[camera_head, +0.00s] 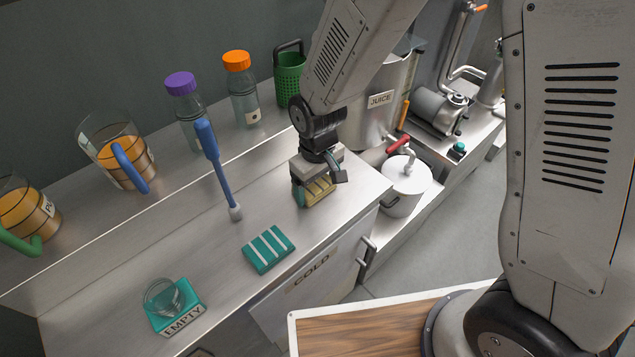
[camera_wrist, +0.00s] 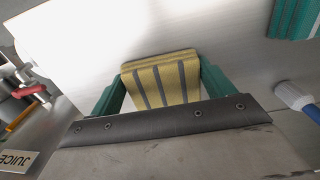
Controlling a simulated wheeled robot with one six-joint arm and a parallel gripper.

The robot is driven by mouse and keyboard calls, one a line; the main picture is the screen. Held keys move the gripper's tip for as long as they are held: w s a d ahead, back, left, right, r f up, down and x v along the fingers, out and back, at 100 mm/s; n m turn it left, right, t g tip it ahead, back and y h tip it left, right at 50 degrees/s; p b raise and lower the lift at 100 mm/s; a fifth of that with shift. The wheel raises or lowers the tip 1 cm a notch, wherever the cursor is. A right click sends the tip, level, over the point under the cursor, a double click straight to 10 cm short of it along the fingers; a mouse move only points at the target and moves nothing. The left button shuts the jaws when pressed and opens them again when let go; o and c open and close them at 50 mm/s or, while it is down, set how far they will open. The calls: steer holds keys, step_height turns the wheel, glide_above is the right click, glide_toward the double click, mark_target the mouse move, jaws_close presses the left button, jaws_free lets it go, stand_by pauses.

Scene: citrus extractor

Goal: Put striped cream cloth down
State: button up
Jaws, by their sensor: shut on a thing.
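The striped cream cloth (camera_head: 318,191) is a folded yellowish pad with dark grey stripes. It also fills the space between the fingers in the wrist view (camera_wrist: 163,81). My gripper (camera_head: 315,190) is shut on it, with a green finger against each side. The cloth is at the right end of the steel counter (camera_head: 215,255), near its front edge. I cannot tell whether its underside touches the counter. A second folded cloth, teal with pale stripes (camera_head: 268,249), lies on the counter to the left and nearer the front; its corner shows in the wrist view (camera_wrist: 294,16).
A glass on a teal EMPTY block (camera_head: 187,308) is at front left. Bottles (camera_head: 240,92), juice jugs (camera_head: 122,160) and a green basket (camera_head: 289,75) line the back ledge. A lidded white pot (camera_head: 406,188) is beyond the counter's right end.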

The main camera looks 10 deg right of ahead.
mark_target(318, 185)
steer(key=shift+s+f, duration=0.1)
steer(key=shift+f, duration=0.15)
steer(key=shift+f, duration=0.15)
steer(key=o, duration=1)
steer(key=shift+s, duration=0.15)
steer(key=shift+o, duration=0.2)
steer(key=shift+r, duration=0.3)
step_height(318, 185, up, 12)
steer(key=shift+w+r, duration=0.2)
steer(key=s+d+r+m, duration=0.3)
steer(key=s+d+r, duration=0.4)
steer(key=s+d, duration=0.2)
steer(key=s+d+r+m+t, duration=0.1)
steer(key=s+d+r+m, duration=0.2)
steer(key=s+d+r, duration=0.4)
steer(key=s+d, duration=0.3)
steer(key=d, duration=0.1)
steer(key=shift+d+r+m, duration=0.2)
steer(key=shift+r+m, duration=0.05)
steer(key=shift+m, duration=0.15)
steer(key=shift+w, duration=0.1)
